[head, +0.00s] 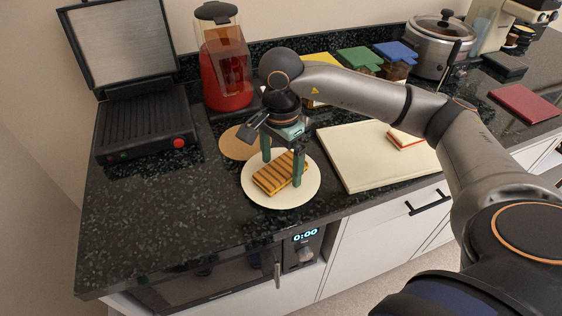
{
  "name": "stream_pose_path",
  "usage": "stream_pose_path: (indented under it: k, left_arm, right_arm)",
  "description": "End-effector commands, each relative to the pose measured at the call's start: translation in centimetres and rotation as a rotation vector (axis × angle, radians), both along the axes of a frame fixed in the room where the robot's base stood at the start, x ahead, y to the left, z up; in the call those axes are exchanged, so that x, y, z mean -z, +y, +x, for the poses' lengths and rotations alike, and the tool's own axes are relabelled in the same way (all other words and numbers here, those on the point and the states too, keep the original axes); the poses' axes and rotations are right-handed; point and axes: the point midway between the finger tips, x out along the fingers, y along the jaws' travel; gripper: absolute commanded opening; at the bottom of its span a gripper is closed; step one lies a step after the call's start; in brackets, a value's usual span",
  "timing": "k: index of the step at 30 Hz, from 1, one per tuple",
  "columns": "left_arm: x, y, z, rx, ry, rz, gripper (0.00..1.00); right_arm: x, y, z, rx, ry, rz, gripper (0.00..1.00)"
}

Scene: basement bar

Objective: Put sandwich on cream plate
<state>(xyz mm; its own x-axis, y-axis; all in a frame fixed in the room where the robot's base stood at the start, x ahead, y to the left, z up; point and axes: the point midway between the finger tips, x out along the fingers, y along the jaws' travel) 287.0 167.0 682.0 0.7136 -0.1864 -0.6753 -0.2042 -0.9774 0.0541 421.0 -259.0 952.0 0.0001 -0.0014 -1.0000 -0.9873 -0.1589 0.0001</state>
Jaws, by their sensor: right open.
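A grilled sandwich (279,173) with dark stripes lies on the round cream plate (290,199) near the counter's front edge. My right gripper (282,170) points down over the plate. Its two green fingers are apart, one on each side of the sandwich. I cannot tell whether they touch it. My left gripper does not show.
An open grill press (146,125) and a red blender (226,75) stand at the left. A cream cutting board (360,165) with another sandwich (404,139) lies at the right. A round brown board (237,143) is behind the plate. The front left counter is clear.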

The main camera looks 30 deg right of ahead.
Motion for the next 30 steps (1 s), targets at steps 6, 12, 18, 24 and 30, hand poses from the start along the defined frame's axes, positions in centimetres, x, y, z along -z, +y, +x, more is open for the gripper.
stream_pose_path:
  k: [6,12,18,24,30]
  left_arm:
    - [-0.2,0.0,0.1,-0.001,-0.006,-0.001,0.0]
    - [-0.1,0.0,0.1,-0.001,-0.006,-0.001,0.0]
    - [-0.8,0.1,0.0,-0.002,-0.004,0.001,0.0]
    - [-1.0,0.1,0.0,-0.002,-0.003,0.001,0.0]
    - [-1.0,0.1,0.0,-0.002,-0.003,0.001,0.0]
  right_arm:
    - [-3.2,0.0,0.1,-0.001,-0.007,0.0,1.0]
    - [-7.9,0.1,0.1,-0.002,-0.007,0.002,1.0]
    - [-11.2,0.0,0.1,0.0,-0.002,-0.002,1.0]
    - [-12.2,0.0,0.0,0.0,-0.001,0.0,1.0]
    - [-12.2,0.0,0.0,0.0,0.0,0.0,1.0]
